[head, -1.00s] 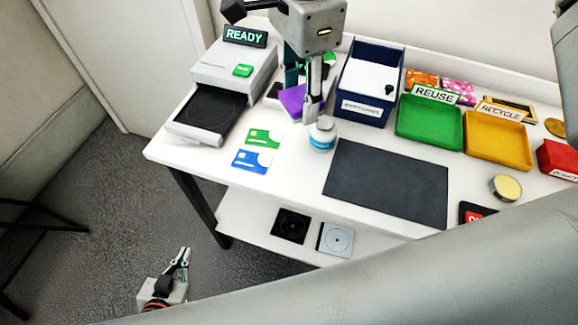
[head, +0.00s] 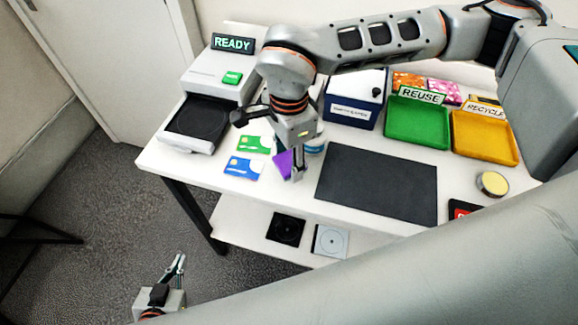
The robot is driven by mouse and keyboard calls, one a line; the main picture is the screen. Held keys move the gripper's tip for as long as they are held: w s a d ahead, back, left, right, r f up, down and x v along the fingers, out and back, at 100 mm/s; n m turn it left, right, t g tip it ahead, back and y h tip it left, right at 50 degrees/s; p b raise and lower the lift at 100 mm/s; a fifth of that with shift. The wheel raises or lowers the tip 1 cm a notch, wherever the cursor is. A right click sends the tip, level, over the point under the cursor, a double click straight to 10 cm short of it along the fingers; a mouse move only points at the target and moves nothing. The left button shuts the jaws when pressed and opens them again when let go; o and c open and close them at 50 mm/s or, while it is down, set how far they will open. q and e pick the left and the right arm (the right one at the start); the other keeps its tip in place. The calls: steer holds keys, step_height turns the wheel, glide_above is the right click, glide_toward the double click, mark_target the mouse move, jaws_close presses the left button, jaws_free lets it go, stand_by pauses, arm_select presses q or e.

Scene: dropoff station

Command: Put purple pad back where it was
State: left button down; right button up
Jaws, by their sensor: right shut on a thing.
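The purple pad (head: 282,164) is held in my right gripper (head: 297,174), whose fingers are shut on it. The pad is tilted, near the white table's front edge, just right of the green card (head: 254,144) and blue card (head: 244,168). I cannot tell its exact height above the table. The fingers and wrist hide part of it. My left gripper (head: 179,259) is low at the bottom left, over the floor and away from the table; it looks empty, and its finger gap is too small to judge.
A white-and-blue jar (head: 315,146) stands close behind the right gripper. A dark mat (head: 378,185) lies to the right. The READY machine (head: 204,98) stands at the left, a blue box (head: 351,112) and green REUSE tray (head: 417,124) behind.

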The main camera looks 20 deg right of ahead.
mark_target(289, 161)
step_height(289, 161, down, 3)
steer(key=shift+f, duration=0.2)
steer(key=shift+f, duration=0.15)
steer(key=o, duration=1.3)
steer(key=shift+c, duration=0.2)
steer(key=shift+r, duration=0.3)
step_height(289, 161, up, 10)
steer(key=shift+r+b, duration=0.2)
steer(key=shift+b, duration=0.3)
steer(key=shift+r, duration=0.7)
